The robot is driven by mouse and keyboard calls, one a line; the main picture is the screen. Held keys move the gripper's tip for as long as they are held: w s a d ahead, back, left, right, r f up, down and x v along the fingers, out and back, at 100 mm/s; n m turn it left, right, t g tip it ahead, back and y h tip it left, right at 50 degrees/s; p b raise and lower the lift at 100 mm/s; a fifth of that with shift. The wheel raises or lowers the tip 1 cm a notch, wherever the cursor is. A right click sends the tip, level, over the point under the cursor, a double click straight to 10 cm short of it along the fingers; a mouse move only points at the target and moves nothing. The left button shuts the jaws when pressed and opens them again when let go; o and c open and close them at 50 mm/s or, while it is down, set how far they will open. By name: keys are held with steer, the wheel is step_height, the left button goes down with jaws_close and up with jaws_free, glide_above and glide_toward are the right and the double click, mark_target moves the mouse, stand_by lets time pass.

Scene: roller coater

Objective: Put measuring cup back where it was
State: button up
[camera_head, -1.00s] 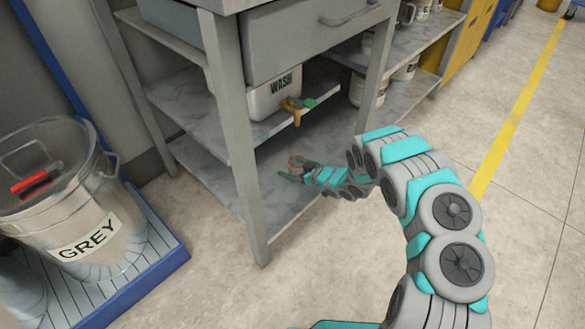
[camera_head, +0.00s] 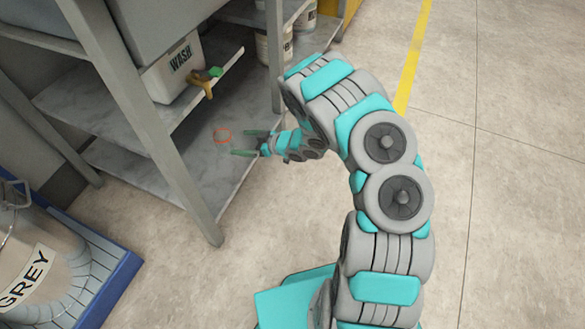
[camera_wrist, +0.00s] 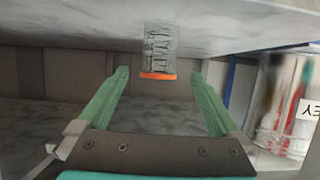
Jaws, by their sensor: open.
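The measuring cup (camera_head: 222,135) is clear with an orange rim and stands on the lower shelf (camera_head: 195,170) of the grey metal table. The wrist view looks upside down; there the cup (camera_wrist: 160,48) shows its graduation marks and its orange rim at the bottom. My gripper (camera_head: 239,142) is open and empty, just to the right of the cup in the head view. In the wrist view the green fingers (camera_wrist: 159,73) are spread, with the cup ahead of them, centred between them and apart from both. The cup's clear body is hard to see in the head view.
A white WASH container (camera_head: 172,70) with a yellow-and-green tap sits on the shelf above. The table leg (camera_head: 150,125) stands close left of the cup. A GREY bucket (camera_head: 35,262) sits on a blue-edged platform at left. The floor at right is clear.

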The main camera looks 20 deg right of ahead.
steer(key=w+d+r+m+t+h, duration=0.1)
steer(key=w+d+r+h, duration=0.25)
steer(key=d, duration=0.45)
steer(key=w+d+r+m+t+h, duration=0.1)
steer(key=w+d+r+h, duration=0.1)
steer(key=d+r+h, duration=0.4)
steer(key=s+d+r+m+g+h, duration=0.3)
steer(key=s+d+r+m+h, duration=0.2)
steer(key=s+d+r, duration=0.6)
steer(key=s+d+r+m+g, duration=0.1)
steer(key=s+r+m+g, duration=0.35)
steer(key=s, duration=0.95)
steer(key=s+a+r+g+y, duration=0.1)
steer(key=s+a, duration=0.3)
steer(key=s, duration=0.5)
steer(key=s+a+r+g+y, duration=0.1)
steer(key=s+a, duration=0.3)
steer(key=s, duration=0.4)
steer(key=s+a+r+n+g+y, duration=0.1)
steer(key=s+a+r+g+y, duration=0.1)
steer(key=s, duration=0.7)
steer(key=a+r, duration=0.1)
steer(key=a, duration=0.1)
steer(key=shift+s+a, duration=0.3)
steer(key=shift+a, duration=0.05)
steer(key=shift+r+g, duration=0.1)
steer(key=shift+g, duration=0.15)
